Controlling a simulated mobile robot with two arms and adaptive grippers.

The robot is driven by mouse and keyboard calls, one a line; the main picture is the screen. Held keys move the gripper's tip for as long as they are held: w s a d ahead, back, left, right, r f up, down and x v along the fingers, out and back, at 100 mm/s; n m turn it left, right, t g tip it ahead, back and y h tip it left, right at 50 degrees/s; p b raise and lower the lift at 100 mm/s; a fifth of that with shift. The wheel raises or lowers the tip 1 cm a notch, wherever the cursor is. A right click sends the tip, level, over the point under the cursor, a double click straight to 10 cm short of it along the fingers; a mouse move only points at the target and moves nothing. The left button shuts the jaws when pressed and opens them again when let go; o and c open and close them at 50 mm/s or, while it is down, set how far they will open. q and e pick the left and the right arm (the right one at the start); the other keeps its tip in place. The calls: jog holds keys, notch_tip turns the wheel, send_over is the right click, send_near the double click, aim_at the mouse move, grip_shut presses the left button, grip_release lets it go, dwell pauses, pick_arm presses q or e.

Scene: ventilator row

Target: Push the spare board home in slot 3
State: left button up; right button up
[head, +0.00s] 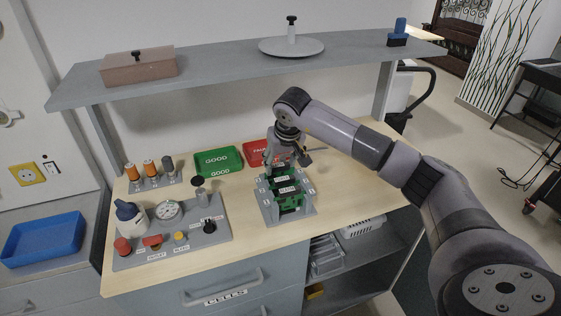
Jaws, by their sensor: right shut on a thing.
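A grey slotted rack (270,212) stands on the wooden worktop, right of centre, with green boards in it. The boards carry small pale labels too small to read surely. My right gripper (284,166) is over the back of the rack, pointing down, shut on the spare board (283,180) at its upper edge. The board stands roughly upright in the rack; I cannot tell how deep it sits, or which slot is number 3. Another green board (290,201) is in front of it. My left gripper is out of view.
A green GOOD tray (218,160) and a red tray (257,153) lie behind the rack. A grey panel (190,238) with a gauge and knobs is to the left. A grey shelf (220,66) spans above. The worktop right of the rack is clear.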

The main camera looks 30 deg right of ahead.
jog(key=shift+f+b, duration=0.4)
jog(key=shift+f, duration=0.2)
dwell(0.3)
jog(key=o, duration=1.2)
jog(key=shift+o, duration=0.2)
jog(key=shift+r, duration=0.1)
jog(key=shift+r+p, duration=2.35)
jog(key=shift+r, duration=1.2)
jog(key=shift+f, duration=0.1)
